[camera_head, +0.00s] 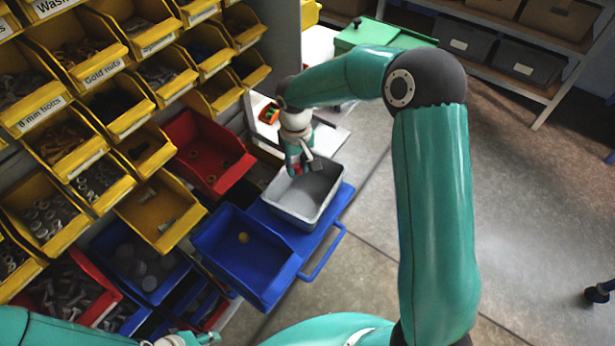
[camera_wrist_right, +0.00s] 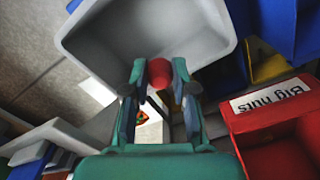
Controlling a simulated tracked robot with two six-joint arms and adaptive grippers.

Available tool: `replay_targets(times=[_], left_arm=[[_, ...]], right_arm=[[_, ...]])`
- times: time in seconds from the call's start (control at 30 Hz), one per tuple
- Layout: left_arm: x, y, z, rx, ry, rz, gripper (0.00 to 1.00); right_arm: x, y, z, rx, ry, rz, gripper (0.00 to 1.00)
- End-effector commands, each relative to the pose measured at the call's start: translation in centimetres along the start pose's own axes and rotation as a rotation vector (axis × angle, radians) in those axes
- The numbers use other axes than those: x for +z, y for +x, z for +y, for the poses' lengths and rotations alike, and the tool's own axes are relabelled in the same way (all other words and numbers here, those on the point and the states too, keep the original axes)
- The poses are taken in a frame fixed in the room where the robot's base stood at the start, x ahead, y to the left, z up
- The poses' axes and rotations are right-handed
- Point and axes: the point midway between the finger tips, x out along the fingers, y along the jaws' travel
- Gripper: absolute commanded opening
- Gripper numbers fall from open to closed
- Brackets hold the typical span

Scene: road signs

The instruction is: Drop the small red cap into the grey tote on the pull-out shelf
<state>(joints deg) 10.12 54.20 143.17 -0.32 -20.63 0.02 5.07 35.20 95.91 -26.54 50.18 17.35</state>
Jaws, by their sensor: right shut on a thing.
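The small red cap (camera_wrist_right: 160,73) is between the fingertips of my right gripper (camera_wrist_right: 159,76) in the right wrist view. The right gripper (camera_head: 299,169) is shut on the cap and points down over the grey tote (camera_head: 283,207) in the head view; the cap is barely visible there. The tote also fills the upper middle of the right wrist view (camera_wrist_right: 205,52). It stands on the blue pull-out shelf (camera_head: 325,237), and its visible inside looks empty. My left gripper (camera_head: 203,338) shows only partly at the bottom edge, low left; its jaws are unclear.
A blue bin (camera_head: 245,250) with a small yellow thing stands left of the tote. A red bin (camera_head: 208,150) is behind it. Yellow bins of hardware (camera_head: 95,100) rise on the left. Open floor (camera_head: 530,220) lies to the right.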

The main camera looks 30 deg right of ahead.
Motion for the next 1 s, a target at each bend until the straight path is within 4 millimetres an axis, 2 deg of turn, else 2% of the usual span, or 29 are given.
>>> replay_targets(times=[0.03, 0.13, 0.27, 0.47, 0.8, 1.0], left_arm=[[0.0, -2.3, 0.8, 0.0, 0.0, 0.0, 0.4], [0.0, -3.7, 1.3, 0.0, 0.0, 0.0, 0.4], [0.0, -4.3, 1.6, 0.0, 0.0, -0.001, 0.4], [0.1, -3.5, 1.3, 0.0, 0.0, -0.001, 0.4], [0.0, -1.4, 0.5, 0.0, 0.0, -0.001, 0.4], [0.0, -0.9, 0.3, 0.0, 0.0, -0.001, 0.4]], right_arm=[[0.2, -1.4, 1.1, 0.0, 0.014, -0.006, 0.16], [0.5, -1.4, 2.6, -0.001, 0.03, -0.005, 0.16], [0.7, -1.2, 3.7, -0.002, 0.041, -0.003, 0.16], [0.7, 0.3, 3.9, -0.002, 0.042, -0.002, 0.16], [0.7, 3.9, 3.9, -0.002, 0.042, -0.002, 0.16], [0.7, 5.0, 3.9, -0.002, 0.042, -0.002, 0.16]])
